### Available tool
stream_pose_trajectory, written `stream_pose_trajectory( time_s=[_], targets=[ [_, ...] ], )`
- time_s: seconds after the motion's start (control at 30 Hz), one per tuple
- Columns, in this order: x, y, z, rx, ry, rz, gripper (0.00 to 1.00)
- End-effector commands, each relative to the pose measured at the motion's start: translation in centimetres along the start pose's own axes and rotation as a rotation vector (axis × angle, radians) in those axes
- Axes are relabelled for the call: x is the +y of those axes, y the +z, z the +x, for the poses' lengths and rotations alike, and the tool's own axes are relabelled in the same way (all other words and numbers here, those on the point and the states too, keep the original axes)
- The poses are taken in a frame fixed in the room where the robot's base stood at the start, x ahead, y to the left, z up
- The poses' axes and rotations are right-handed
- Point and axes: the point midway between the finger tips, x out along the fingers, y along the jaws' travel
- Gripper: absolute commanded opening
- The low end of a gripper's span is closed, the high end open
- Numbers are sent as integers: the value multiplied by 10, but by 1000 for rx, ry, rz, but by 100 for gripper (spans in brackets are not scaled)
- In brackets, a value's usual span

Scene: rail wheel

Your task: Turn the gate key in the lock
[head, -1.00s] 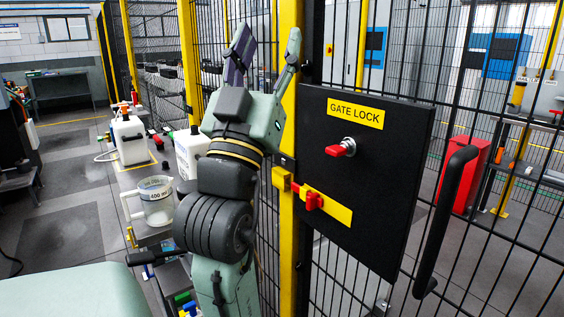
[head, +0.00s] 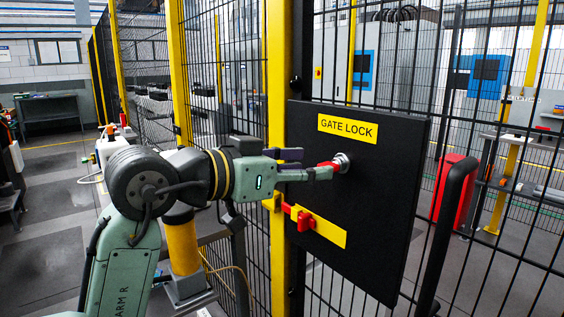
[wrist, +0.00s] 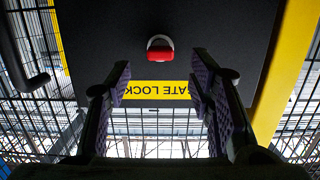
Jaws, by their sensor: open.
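The red gate key (head: 329,166) sits in the round silver lock (head: 342,161) on the black gate lock panel (head: 375,185), below the yellow GATE LOCK label (head: 347,128). My gripper (head: 318,172) points at the panel, its fingertips close to the key in the head view. In the wrist view the red key (wrist: 160,54) shows ahead, beyond and between the line of the two open fingers (wrist: 158,78). Nothing is between the fingers. The head view does not clearly show whether a finger touches the key.
A red and yellow latch (head: 312,222) sits low on the panel. A black gate handle (head: 450,225) stands to its right. A yellow post (head: 278,75) and black wire mesh fence surround the panel. A yellow cylinder (head: 182,245) stands below my arm.

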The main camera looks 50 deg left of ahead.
Motion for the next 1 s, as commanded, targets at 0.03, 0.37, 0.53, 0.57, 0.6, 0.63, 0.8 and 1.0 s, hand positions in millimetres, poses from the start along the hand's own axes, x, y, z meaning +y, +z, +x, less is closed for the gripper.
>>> stream_pose_trajectory(
  time_s=[0.03,0.37,0.53,0.57,0.6,0.63,0.8,1.0],
  targets=[
    [0,-2,9,-2,1,-1,48],
    [0,-2,50,2,0,0,48],
    [0,0,54,1,0,0,48],
    [0,0,55,1,0,0,48],
    [0,0,55,2,0,0,48],
    [0,0,55,2,0,0,48],
    [0,0,54,2,0,0,43],
    [0,0,54,2,-1,0,30]
  ],
)
